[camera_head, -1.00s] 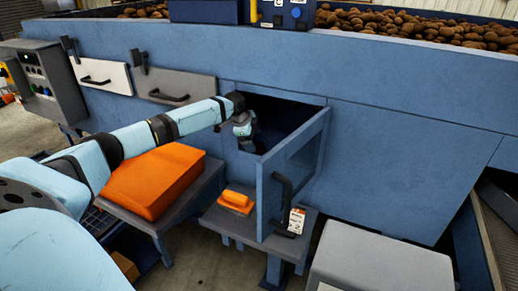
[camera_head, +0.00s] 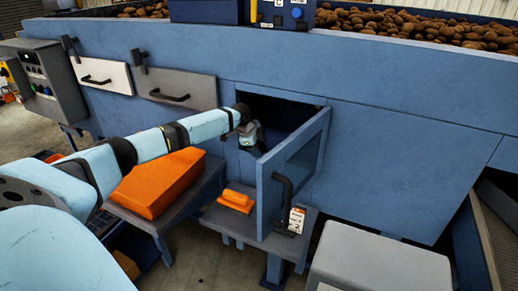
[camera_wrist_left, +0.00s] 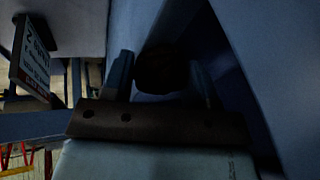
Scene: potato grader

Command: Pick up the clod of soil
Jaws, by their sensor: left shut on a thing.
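The clod of soil (camera_wrist_left: 155,70) shows in the left wrist view as a dark, roundish lump between the two fingers. My left gripper (camera_wrist_left: 160,78) is shut on it. In the head view my left gripper (camera_head: 252,140) is at the open hatch (camera_head: 283,108) in the blue machine wall, near the opening's left side. The clod cannot be made out in the head view, and the hatch interior is dark. My right gripper is not in view.
The hatch door (camera_head: 293,172) stands open to the right of my gripper, with a black handle (camera_head: 282,190). Below are a small orange item (camera_head: 237,198) on a grey step and a large orange box (camera_head: 158,182). A grey box (camera_head: 380,265) stands at front right.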

